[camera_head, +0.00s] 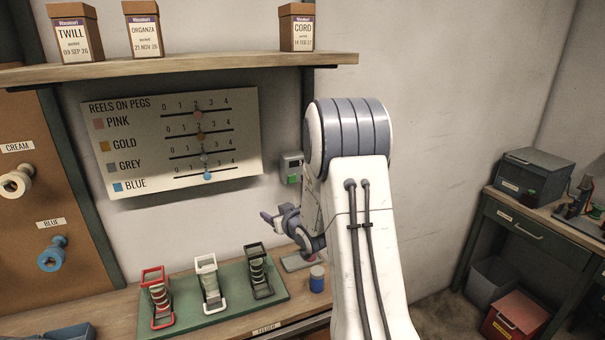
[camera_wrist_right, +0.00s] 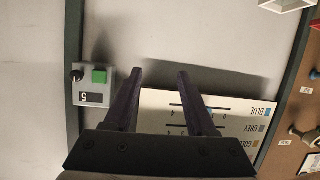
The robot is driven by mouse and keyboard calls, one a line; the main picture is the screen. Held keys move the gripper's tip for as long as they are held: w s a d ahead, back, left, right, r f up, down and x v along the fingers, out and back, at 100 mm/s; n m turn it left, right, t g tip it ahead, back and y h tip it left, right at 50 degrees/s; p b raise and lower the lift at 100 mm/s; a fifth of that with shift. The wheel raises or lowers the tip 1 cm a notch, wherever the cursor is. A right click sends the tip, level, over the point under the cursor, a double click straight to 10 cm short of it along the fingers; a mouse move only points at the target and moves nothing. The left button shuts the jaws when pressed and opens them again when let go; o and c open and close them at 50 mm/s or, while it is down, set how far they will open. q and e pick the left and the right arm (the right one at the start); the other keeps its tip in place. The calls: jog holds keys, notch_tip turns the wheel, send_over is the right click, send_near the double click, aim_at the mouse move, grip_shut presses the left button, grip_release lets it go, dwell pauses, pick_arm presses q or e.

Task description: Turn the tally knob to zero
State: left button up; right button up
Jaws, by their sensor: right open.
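The tally counter (camera_head: 291,168) is a small grey box on the wall, right of the reel board. In the right wrist view, which is upside down, it shows a black knob (camera_wrist_right: 77,76), a green button (camera_wrist_right: 99,76) and a dark display (camera_wrist_right: 95,98) with what looks like a 5. My right gripper (camera_head: 275,215) is below the counter in the head view, apart from it. In the wrist view my right gripper (camera_wrist_right: 160,74) is open and empty, with the counter beside its fingers, not between them. My left gripper is out of view.
The reel board (camera_head: 240,140) hangs left of the counter, under a shelf (camera_head: 180,70) with boxes. A green tray (camera_head: 235,300) with several reel stands and a blue-sided jar (camera_head: 317,280) sit on the bench below.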

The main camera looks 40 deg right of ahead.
jog(key=s+d+r+m+t+h+p, duration=0.1)
jog(key=s+d+t, duration=0.1)
jog(key=d, duration=0.4)
jog(key=s+d+r+m+t+h, duration=0.1)
jog(key=s+d, duration=0.1)
jog(key=d, duration=0.5)
jog(key=p+x, duration=0.4)
jog(key=x, duration=0.5)
jog(key=shift+w+d+r+t, duration=0.3)
jog(key=shift+w+r, duration=0.05)
jog(key=shift+r, duration=0.15)
jog(key=shift+h, duration=0.3)
grip_shut()
